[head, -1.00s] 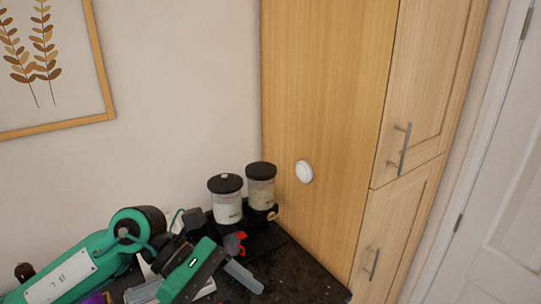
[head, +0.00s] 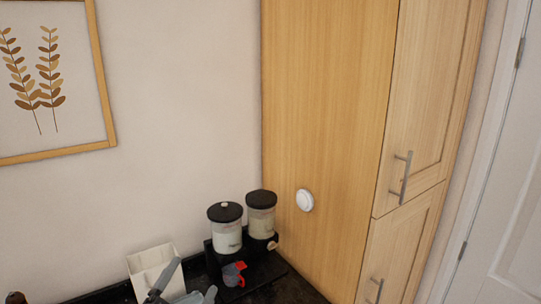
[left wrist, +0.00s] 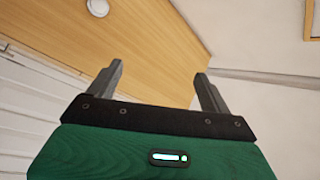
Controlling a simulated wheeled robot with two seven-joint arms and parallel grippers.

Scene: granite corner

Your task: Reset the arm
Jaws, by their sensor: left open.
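My left gripper (head: 193,277) shows only by its grey fingers at the bottom edge of the head view, in front of the counter. In the left wrist view its two fingers (left wrist: 159,69) stand wide apart with nothing between them. They point up toward the wood panel and the pale wall and ceiling. Most of my left arm is below the head view. My right gripper is in neither view.
Two black-lidded jars (head: 226,235) (head: 261,222) stand on a black stand in the corner, with a small red and grey object (head: 233,273) at it. A white container (head: 151,262) is left of them. A tall wooden cabinet (head: 325,120) bounds the right.

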